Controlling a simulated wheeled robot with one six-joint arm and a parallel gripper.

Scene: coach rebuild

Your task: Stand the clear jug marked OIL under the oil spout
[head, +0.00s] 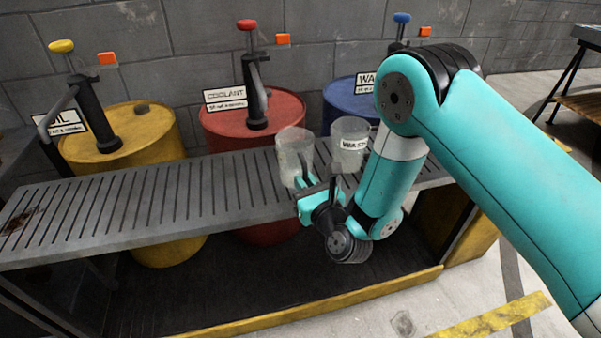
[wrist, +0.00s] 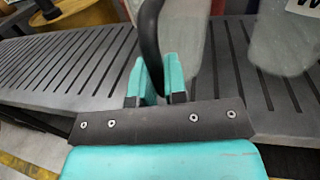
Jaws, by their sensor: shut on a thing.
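My gripper (head: 311,186) is shut on the black handle (wrist: 150,38) of a clear jug (head: 294,150). The jug is upright over the right part of the slatted rack; I cannot tell whether it touches the rack. No marking shows on its visible side. In the wrist view the jug (wrist: 187,45) stands just beyond my fingers (wrist: 160,85). The yellow drum (head: 125,140) at the left carries a partly hidden sign (head: 62,122) ending in "IL". Its black spout (head: 62,108) reaches out to the left from a pump with a yellow knob.
A second clear jug (head: 349,143), its label starting "WAS", stands close right of the held jug. A red coolant drum (head: 275,118) and blue drum (head: 352,98) stand behind the rack (head: 140,205). The rack's left and middle parts are bare.

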